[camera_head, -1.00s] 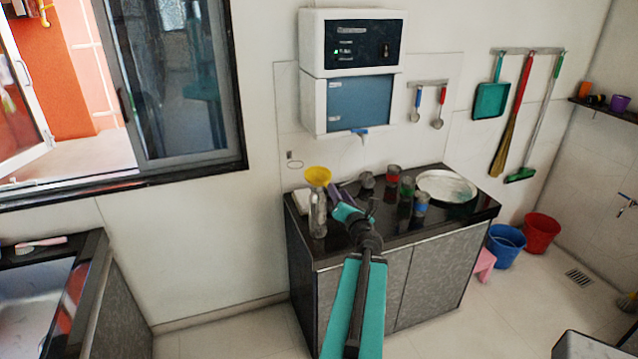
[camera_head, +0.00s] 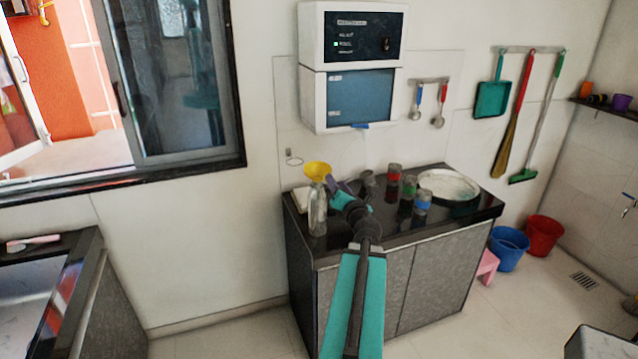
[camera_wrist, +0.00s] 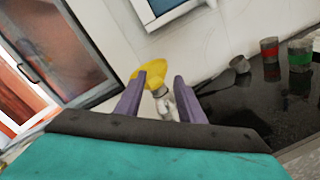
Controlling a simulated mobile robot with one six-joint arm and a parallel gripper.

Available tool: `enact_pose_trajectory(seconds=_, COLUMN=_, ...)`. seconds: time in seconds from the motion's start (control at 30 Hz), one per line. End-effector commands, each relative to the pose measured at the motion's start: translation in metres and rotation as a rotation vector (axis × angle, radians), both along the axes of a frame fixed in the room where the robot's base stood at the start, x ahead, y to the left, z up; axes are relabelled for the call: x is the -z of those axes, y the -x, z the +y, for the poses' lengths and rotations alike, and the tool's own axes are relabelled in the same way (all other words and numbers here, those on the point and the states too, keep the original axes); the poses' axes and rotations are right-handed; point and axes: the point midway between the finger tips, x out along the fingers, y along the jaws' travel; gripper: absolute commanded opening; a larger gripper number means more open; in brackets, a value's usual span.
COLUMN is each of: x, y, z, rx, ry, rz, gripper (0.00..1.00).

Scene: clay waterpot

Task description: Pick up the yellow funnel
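The yellow funnel (camera_head: 318,170) sits on the mouth of a clear bottle (camera_head: 317,215) at the left end of the dark counter. My gripper (camera_head: 331,183) is close to the funnel's right side in the head view. In the wrist view, the two purple fingers of my gripper (camera_wrist: 159,78) stand apart. The funnel (camera_wrist: 152,70) shows at and beyond the fingertips, partly covered by the left finger. The bottle (camera_wrist: 166,104) shows between the fingers. I cannot tell whether a finger touches the funnel.
Jars with red, green and blue colouring (camera_head: 394,180) and a small grey cup (camera_head: 368,179) stand right of the bottle on the counter (camera_head: 455,219). A round pale tray (camera_head: 448,186) lies further right. A white dispenser (camera_head: 312,100) hangs on the wall above.

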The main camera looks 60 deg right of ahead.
Motion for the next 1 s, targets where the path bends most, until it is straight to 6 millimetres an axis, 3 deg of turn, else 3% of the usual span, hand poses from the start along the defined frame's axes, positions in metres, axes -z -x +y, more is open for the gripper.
enact_pose_trajectory(seconds=0.33, x=0.002, y=-0.006, z=-0.006, rx=0.005, ry=0.003, rz=-0.001, gripper=0.35)
enact_pose_trajectory(seconds=1.0, x=-0.001, y=-0.047, z=-0.043, rx=0.004, ry=0.002, rz=-0.001, gripper=0.35)
